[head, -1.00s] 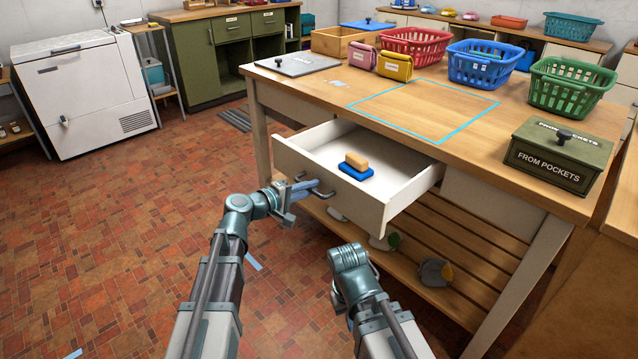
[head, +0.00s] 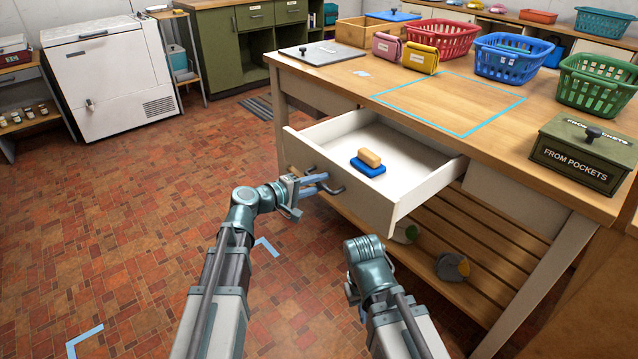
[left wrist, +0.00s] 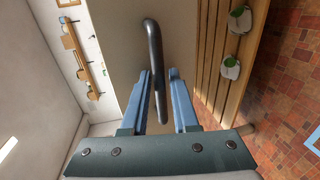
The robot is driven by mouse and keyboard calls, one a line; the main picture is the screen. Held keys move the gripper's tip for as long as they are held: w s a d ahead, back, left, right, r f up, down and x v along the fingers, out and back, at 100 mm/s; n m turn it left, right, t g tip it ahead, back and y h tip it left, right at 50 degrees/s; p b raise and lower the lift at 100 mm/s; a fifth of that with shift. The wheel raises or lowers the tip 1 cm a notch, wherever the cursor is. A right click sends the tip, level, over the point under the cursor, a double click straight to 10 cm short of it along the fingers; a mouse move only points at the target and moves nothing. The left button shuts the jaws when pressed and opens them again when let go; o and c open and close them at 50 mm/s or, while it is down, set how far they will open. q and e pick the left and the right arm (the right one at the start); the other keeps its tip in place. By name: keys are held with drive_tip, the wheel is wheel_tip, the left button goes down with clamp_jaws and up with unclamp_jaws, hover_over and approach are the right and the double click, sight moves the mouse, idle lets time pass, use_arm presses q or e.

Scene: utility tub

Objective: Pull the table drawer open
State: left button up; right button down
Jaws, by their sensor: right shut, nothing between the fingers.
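The table drawer (head: 345,188) stands well out from under the wooden table's top. It is white inside and holds a tan-and-blue brush (head: 369,162). Its dark bar handle (head: 337,190) is on the front panel and also shows in the left wrist view (left wrist: 153,45).
The wooden tabletop (head: 440,100) carries a green box (head: 583,155), red, blue and green baskets (head: 600,85), and pouches. A slatted lower shelf (head: 480,255) under the drawer holds small items. The tiled floor (head: 120,220) to the left is clear.

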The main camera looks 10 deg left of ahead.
use_arm(q)
drive_tip(key=p+v, duration=0.2)
drive_tip(key=v, duration=1.2)
drive_tip(key=shift+p, duration=0.4)
drive_tip(key=shift+f, duration=0.1)
drive_tip(key=shift+d, duration=0.15)
drive_tip(key=s+d+f+m+g+y, duration=0.4)
drive_tip(key=s+d+f+m+g, duration=0.45)
drive_tip(key=d+f, duration=0.4)
drive_tip(key=s+a+f+m+g+y, duration=0.1)
drive_tip(key=s+f+m+g+y, duration=0.3)
drive_tip(key=s+y, duration=0.45)
wheel_tip(320, 180, up, 26)
drive_tip(key=t+p, duration=0.1)
drive_tip(key=p, duration=2.5)
drive_tip(key=shift+a+p, duration=0.3)
drive_tip(key=shift+p, duration=0.05)
